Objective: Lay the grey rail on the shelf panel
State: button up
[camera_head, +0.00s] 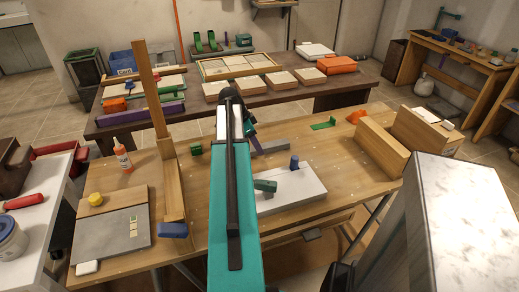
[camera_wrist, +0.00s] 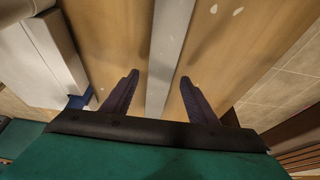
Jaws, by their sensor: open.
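The grey rail (camera_head: 271,147) lies on the wooden workbench behind the white panel, partly hidden by my arm. In the wrist view, the rail (camera_wrist: 168,50) runs lengthwise between the two dark fingers of my gripper (camera_wrist: 159,77). The fingers are open, with a gap on each side of the rail. A white panel (camera_head: 307,186), which looks like the shelf panel, lies flat on the bench. A green clamp-like piece (camera_head: 265,186) and a blue piece (camera_head: 294,163) are at it. In the wrist view the panel (camera_wrist: 38,65) is at left.
Wooden boards (camera_head: 383,147) stand on the bench at right, near a green bracket (camera_head: 324,124). A tall wooden post (camera_head: 150,90), an orange-capped bottle (camera_head: 122,156) and a grey sheet (camera_head: 112,240) are at left. Bare bench (camera_head: 340,165) lies right of the panel.

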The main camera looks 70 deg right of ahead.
jog(key=shift+x, duration=0.9)
jog(key=c, duration=1.3)
